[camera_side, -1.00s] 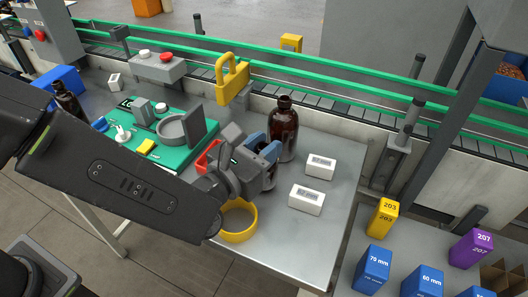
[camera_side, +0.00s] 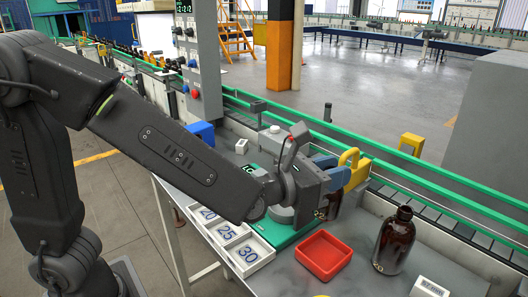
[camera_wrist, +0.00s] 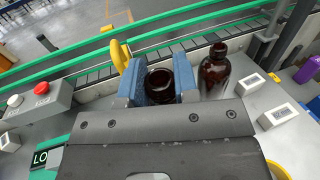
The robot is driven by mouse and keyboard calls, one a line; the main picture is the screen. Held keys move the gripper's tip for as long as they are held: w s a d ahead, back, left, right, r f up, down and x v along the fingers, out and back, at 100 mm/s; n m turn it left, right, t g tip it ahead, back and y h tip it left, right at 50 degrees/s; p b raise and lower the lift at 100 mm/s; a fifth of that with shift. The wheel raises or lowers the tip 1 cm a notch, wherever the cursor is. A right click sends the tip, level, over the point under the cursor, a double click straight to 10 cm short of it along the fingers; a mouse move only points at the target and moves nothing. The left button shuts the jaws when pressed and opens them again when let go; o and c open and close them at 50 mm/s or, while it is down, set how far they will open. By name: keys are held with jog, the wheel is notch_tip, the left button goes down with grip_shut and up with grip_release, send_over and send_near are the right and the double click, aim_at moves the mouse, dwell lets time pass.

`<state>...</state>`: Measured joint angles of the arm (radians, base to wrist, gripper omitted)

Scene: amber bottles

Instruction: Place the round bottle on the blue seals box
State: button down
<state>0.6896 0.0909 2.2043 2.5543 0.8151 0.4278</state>
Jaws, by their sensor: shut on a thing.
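My gripper (camera_side: 332,182) has blue fingers shut on an amber bottle (camera_side: 333,206), its lower part showing below the fingers in the side view. In the wrist view the bottle's round open mouth (camera_wrist: 160,80) faces the camera between the fingers (camera_wrist: 160,88). I cannot tell whether its base touches anything. A second amber bottle (camera_side: 395,240) stands upright to the right, apart from my gripper; it also shows in the wrist view (camera_wrist: 213,70). A blue box (camera_side: 201,133) stands at the table's far left; no seals label is readable on it.
A red tray (camera_side: 324,272) lies in front of the green mat (camera_side: 283,240). White numbered trays (camera_side: 249,252) are at the left. A yellow padlock shape (camera_side: 356,166) stands behind my gripper, before the green-railed conveyor (camera_side: 440,205). White cartons (camera_wrist: 278,117) are at the right.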

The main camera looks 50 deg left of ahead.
notch_tip(320, 180, up, 14)
jog(key=w+a+n+y, duration=0.2)
jog(key=a+n+y, duration=0.15)
jog(key=a, duration=0.75)
jog(key=w+a+n+g+y, duration=0.15)
jog(key=a+y, duration=0.35)
jog(key=a, duration=0.6)
jog(key=w+a+n+t+y, duration=0.1)
jog(key=w+a+n+y, duration=0.25)
jog(key=a, duration=0.65)
jog(key=s+a+n+g+y, duration=0.3)
jog(key=s+a, duration=0.3)
jog(key=a, duration=0.4)
jog(key=s+a+n+g+y, duration=0.25)
jog(key=s+a, duration=0.25)
jog(key=a, duration=0.5)
jog(key=s+a+n+g+y, duration=0.2)
jog(key=s+a+g+y, duration=0.3)
jog(key=a, duration=0.5)
jog(key=shift+t+h, duration=0.65)
jog(key=shift+t, duration=0.05)
jog(key=shift+w+d+f, duration=0.55)
jog(key=shift+w+f, duration=1.15)
jog(key=shift+f, duration=1)
jog(key=shift+w+d+f, duration=0.6)
jog(key=shift+w+f, duration=1.1)
jog(key=shift+f, duration=1)
jog(key=shift+w+d+f, duration=0.55)
jog(key=shift+w+f, duration=1.15)
jog(key=shift+f, duration=1)
